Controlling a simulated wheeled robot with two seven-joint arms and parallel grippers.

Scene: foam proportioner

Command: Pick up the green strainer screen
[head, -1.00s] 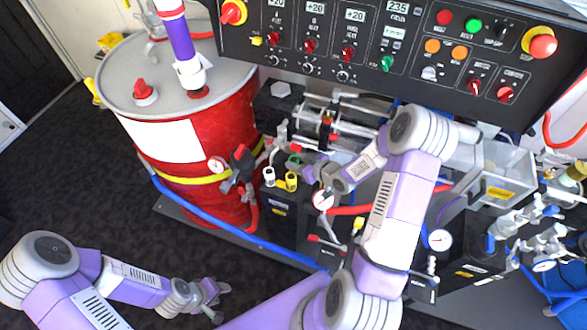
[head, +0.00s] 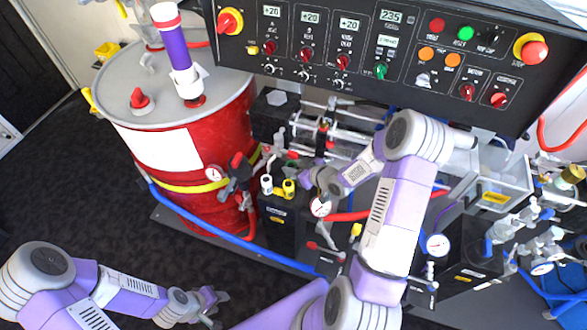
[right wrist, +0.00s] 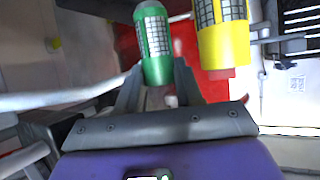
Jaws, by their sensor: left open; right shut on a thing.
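The green strainer screen (right wrist: 153,42) is a green cylinder with a silver mesh window, seen in the right wrist view. My right gripper (right wrist: 158,80) is shut on its lower end, with a finger on each side. In the head view my right gripper (head: 306,177) is beside the yellow strainer (head: 289,188) and the white one (head: 267,184), and the green screen is hard to make out there. The yellow strainer (right wrist: 222,40) also shows close to the right of the green one in the wrist view. My left gripper (head: 210,301) is open and empty above the dark floor.
A red drum (head: 225,135) stands left of the black strainer box (head: 280,219). A control panel (head: 350,50) overhangs the back. Pipes, a gauge (head: 320,207), a red hose and a clear bin (head: 505,175) crowd the right. The floor at left is clear.

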